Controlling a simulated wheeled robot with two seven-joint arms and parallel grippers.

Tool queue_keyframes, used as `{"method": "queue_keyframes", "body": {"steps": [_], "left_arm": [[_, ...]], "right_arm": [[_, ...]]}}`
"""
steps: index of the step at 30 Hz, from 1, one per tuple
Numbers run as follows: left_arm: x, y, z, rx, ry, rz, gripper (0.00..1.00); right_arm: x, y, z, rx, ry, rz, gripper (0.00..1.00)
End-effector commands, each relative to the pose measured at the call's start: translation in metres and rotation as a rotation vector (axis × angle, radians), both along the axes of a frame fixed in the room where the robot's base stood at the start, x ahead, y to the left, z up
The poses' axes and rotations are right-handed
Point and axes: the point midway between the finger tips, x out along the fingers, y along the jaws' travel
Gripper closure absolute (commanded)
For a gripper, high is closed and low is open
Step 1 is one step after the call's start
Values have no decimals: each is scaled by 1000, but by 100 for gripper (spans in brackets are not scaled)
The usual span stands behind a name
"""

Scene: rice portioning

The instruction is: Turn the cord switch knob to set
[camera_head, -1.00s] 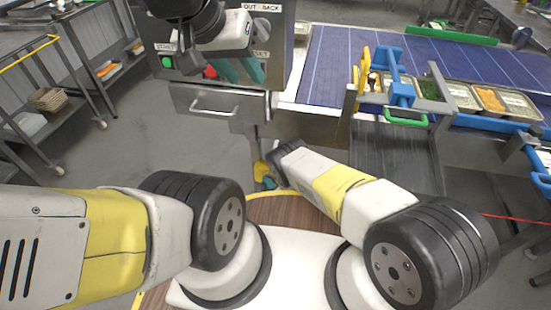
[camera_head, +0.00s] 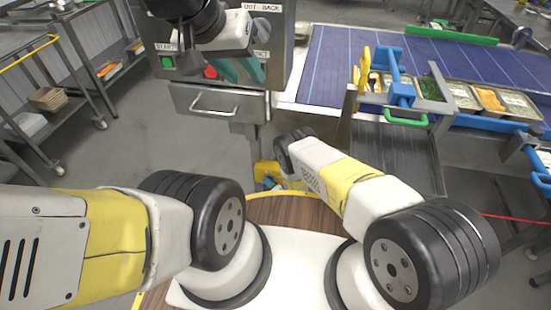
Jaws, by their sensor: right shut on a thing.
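The grey control box (camera_head: 281,50) stands at the top, with labels reading OUT, BACK and START, and another partly covered at the right. My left gripper (camera_head: 243,72) is in front of its face, teal fingers apart with a gap between them. The cord switch knob cannot be made out; my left gripper and wrist cover that part of the panel. A green button (camera_head: 167,62) and a partly covered red button (camera_head: 210,72) show left of the fingers. My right gripper (camera_head: 269,183) is low in the middle, mostly hidden by my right arm, shut on a yellow thing (camera_head: 263,169).
A drawer (camera_head: 215,102) with a bar handle is below the box. A blue conveyor (camera_head: 335,65) runs right, with a blue and yellow frame (camera_head: 397,75) and food trays (camera_head: 490,99). Wire-shelf carts stand at the left.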

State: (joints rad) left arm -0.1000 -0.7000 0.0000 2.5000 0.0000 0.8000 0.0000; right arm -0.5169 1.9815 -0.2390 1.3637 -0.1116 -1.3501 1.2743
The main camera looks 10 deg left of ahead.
Motion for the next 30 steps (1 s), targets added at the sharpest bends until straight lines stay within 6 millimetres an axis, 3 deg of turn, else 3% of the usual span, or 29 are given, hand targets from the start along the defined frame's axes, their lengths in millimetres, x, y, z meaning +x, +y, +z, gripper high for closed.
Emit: {"method": "queue_keyframes", "body": {"steps": [30], "left_arm": [[0, 0, 0, 0, 0, 0, 64]], "right_arm": [[-1, 10, 6, -886, 29, 4, 100]]}}
